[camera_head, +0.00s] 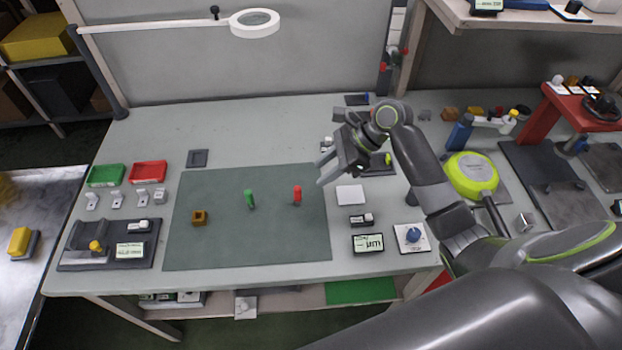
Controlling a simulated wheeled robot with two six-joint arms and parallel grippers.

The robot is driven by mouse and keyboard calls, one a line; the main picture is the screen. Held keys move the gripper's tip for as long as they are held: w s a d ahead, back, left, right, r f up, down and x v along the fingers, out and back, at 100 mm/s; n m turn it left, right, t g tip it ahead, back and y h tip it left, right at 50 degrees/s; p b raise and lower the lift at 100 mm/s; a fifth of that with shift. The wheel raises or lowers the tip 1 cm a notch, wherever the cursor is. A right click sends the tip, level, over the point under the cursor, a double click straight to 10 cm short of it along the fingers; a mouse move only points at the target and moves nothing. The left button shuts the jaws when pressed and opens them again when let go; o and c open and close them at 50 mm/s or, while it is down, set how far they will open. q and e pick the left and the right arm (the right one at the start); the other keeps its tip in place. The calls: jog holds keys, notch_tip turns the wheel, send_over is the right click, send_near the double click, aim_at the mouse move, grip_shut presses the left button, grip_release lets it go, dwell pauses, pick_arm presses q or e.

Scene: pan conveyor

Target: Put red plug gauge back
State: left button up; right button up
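The red plug gauge (297,195) stands upright on the right part of the dark green mat (240,255). A green plug gauge (251,199) stands upright to its left on the same mat. My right gripper (321,171) is above and to the right of the red plug gauge, apart from it. Its two fingers are spread with nothing seen between them. My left gripper is not in view.
A brass block (199,217) sits on the mat's left. A green tray (107,175) and a red tray (148,172) lie at the table's left, with small grey parts in front. A white square (350,195) and a µm display (367,243) are right of the mat.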

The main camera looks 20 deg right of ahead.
jog(key=shift+v, duration=2.4)
